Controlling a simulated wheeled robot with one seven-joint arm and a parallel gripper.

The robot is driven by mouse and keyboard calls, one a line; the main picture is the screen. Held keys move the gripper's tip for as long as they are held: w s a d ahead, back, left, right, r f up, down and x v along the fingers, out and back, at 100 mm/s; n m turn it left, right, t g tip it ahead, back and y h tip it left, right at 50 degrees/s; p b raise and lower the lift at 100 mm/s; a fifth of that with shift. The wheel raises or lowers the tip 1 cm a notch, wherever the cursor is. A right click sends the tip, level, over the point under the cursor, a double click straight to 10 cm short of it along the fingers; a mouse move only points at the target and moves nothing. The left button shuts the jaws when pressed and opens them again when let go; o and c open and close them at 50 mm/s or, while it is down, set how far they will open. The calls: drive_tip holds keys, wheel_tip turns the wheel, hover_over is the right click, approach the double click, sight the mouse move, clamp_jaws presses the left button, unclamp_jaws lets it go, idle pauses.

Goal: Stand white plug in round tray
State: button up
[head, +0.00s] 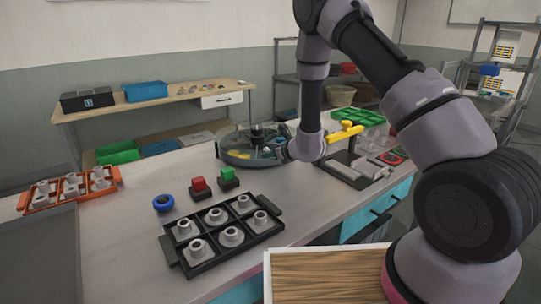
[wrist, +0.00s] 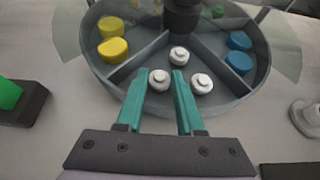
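The round tray (wrist: 112,81) is grey, with dividers running out from a dark central post (wrist: 183,15). It fills the upper wrist view and shows in the head view (head: 236,159) at the table's far edge. Three white plugs are in its near compartment: one (wrist: 159,79) between my fingertips, one (wrist: 179,56) behind and one (wrist: 202,83) to the right. They look upright, knobs up. My gripper (wrist: 159,73) is open over the near compartment, with a gap on both sides of the plug between its teal fingers.
Yellow pieces (wrist: 113,49) lie in the left compartment and blue pieces (wrist: 239,62) in the right one. A clear cover juts out around the tray. A green block on a dark base (wrist: 14,97) stands left. A black tray of grey fittings (head: 180,264) sits nearer on the table.

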drive_tip(key=o, duration=0.3)
drive_tip(key=shift+f, duration=0.1)
drive_tip(key=shift+s, duration=0.1)
drive_tip(key=v, duration=1)
drive_tip(key=shift+s+d+r, duration=0.1)
drive_tip(key=shift+d+r, duration=0.1)
drive_tip(key=shift+r, duration=0.1)
